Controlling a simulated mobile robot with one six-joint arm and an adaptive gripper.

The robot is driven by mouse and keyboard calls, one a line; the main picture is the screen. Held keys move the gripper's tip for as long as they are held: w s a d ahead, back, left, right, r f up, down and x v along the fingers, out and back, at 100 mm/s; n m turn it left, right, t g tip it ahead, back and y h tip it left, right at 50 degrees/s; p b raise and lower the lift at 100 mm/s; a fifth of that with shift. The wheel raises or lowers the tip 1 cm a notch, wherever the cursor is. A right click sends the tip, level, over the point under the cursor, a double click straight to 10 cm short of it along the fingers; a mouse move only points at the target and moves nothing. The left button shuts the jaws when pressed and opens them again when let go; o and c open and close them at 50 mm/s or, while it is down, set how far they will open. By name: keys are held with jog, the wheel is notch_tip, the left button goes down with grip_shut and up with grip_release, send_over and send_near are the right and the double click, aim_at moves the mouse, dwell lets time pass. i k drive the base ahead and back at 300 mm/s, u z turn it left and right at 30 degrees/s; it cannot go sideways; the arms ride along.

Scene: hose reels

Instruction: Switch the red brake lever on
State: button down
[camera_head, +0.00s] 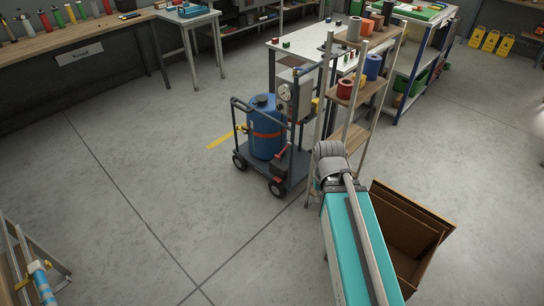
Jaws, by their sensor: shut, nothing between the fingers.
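The red brake lever (281,153) is small in the camera_head view. It sits at the front right of a dark wheeled cart (298,178), above a dark block low on the cart's deck. The lever looks tilted, but it is too small to tell its exact setting. The cart carries a blue drum (266,138) with an orange band, and a grey box with a round gauge (285,91). My gripper cannot be made out in this view.
A wooden rack (341,99) with spools stands close to the cart's right. An open brown box (418,222) is on the floor at the lower right. A yellow strip (220,140) lies left of the cart. The floor in front and to the left is clear.

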aim_at(278, 158)
jog(key=z, duration=0.15)
jog(key=i, duration=1.05)
jog(key=u, duration=1.5)
